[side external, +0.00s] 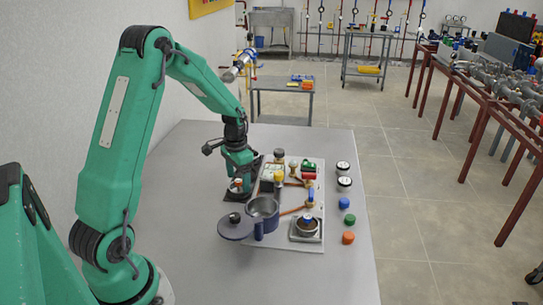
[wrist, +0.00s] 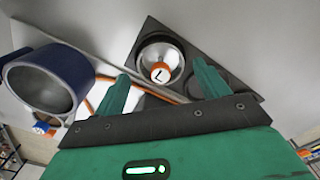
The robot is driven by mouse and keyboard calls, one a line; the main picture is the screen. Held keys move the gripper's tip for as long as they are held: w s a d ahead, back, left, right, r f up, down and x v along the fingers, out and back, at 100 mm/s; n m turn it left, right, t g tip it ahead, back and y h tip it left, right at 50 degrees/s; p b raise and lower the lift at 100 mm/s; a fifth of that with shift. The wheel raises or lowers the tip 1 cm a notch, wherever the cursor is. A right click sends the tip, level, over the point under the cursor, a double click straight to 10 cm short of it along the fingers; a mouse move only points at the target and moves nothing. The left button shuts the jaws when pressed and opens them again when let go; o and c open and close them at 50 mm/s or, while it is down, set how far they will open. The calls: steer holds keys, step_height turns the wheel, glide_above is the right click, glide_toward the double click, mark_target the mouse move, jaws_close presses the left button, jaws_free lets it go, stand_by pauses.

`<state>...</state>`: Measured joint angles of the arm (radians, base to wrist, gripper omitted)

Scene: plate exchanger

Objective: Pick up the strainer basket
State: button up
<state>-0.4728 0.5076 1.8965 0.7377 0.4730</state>
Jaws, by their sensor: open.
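The strainer basket appears to be a round metal cup (wrist: 176,48) with an orange knob in its middle, seated in a dark tray (wrist: 150,30) with round recesses. In the side external view it is small and partly hidden below my gripper (side external: 238,181), on the dark tray (side external: 229,196). In the wrist view my gripper (wrist: 161,70) is open, with one green finger on either side of the knob in the picture. I cannot tell how high the fingertips are above it. Nothing is held.
A navy cylindrical pot (side external: 263,207) with an open lid (side external: 235,226) stands right of the tray; it also shows in the wrist view (wrist: 50,75). A board (side external: 285,238) carries pipes and valves. Small caps (side external: 348,238) lie at the right. The table's left is clear.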

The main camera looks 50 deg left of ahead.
mark_target(239, 187)
steer(key=shift+f, duration=1.15)
steer(key=c, duration=0.9)
